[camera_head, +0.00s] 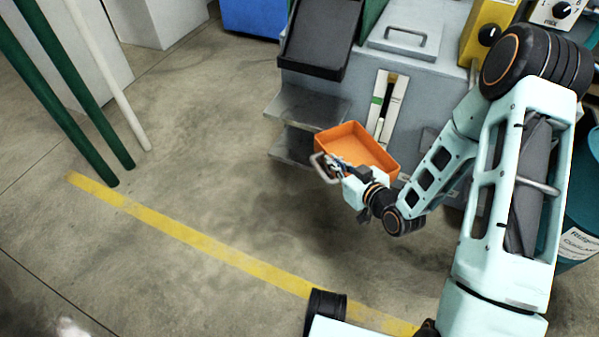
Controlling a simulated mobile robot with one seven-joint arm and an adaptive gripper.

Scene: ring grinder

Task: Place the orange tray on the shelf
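The orange tray (362,147) is an open rectangular box with a grey handle (320,166) on its near left side. My gripper (334,168) is at that handle, and its fingers appear shut on it. The tray is held in front of the grey machine, apart from the floor. The shelf is a pair of grey metal ledges on the machine's left side, an upper one (302,106) and a lower one (292,146). The tray's left corner overlaps the lower ledge in this view. I cannot tell whether they touch.
The grey machine (345,92) carries a black sloped chute (320,38), a lidded cover (410,38) and a yellow control box (488,30). A teal drum (580,215) stands at the right. Green posts (60,95) stand at the left. The floor (215,160) left of the shelf is clear.

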